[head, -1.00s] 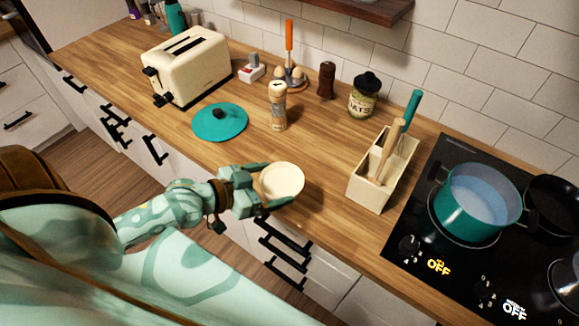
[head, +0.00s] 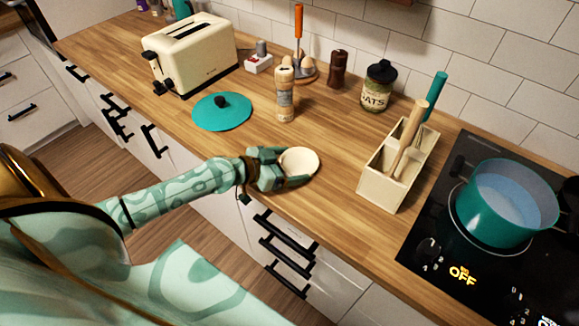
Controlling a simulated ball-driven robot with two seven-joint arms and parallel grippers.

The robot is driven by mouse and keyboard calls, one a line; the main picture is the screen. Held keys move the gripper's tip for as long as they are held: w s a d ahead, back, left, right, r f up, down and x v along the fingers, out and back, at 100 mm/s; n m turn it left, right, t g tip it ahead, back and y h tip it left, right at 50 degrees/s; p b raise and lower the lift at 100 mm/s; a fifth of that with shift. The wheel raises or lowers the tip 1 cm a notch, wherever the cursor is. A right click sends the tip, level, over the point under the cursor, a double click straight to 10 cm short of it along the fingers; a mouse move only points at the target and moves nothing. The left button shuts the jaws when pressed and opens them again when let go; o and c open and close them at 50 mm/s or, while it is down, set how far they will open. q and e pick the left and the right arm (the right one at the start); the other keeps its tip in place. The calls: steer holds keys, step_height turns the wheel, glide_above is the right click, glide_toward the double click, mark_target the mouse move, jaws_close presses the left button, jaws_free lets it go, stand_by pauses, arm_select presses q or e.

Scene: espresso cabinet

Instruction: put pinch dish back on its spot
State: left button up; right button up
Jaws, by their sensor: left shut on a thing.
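The pinch dish (head: 299,161) is a small, round, cream-coloured dish in the middle of the head view. My left gripper (head: 290,166) is shut on it, with a finger on each side. The dish is over the wooden counter (head: 335,225), near its front edge; I cannot tell whether it touches the wood. The dish's underside is hidden. My right gripper is not in view.
A cream utensil holder (head: 378,191) stands to the right, before the hob with a teal pot (head: 492,222). A shaker (head: 285,100), a teal lid (head: 222,111) and a toaster (head: 190,55) stand behind and left. Bare counter lies between dish and holder.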

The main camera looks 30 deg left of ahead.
arm_select(q)
steer(key=o, duration=1)
steer(key=shift+s, duration=0.1)
steer(key=v, duration=1)
steer(key=shift+s+a+r+b, duration=0.1)
steer(key=shift+s+a+b, duration=0.15)
steer(key=shift+b, duration=0.15)
steer(key=shift+s+a+r, duration=0.15)
steer(key=shift+s+r, duration=0.25)
steer(key=shift+s, duration=0.1)
